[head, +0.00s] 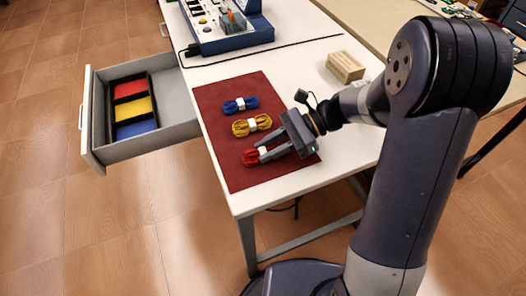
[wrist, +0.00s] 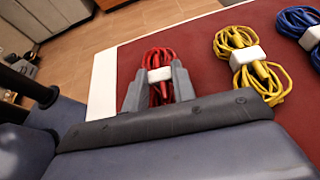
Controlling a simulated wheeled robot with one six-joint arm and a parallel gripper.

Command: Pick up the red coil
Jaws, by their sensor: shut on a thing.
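The red coil (head: 251,158) is a bundle of red cable with a white band, at the near end of the dark red mat (head: 222,100). My gripper (head: 268,154) is shut on the red coil, with a finger on each side of it. In the wrist view the red coil (wrist: 159,58) shows between the two grey fingers of my gripper (wrist: 159,86). The coil appears to be at the mat's surface; I cannot tell whether it is lifted clear.
A yellow coil (head: 252,125) and a blue coil (head: 240,104) lie farther along the mat. An open drawer (head: 185,118) at the left holds a black tray with red, yellow and blue compartments. A tan block (head: 345,67) and a blue instrument panel (head: 230,40) stand on the white table.

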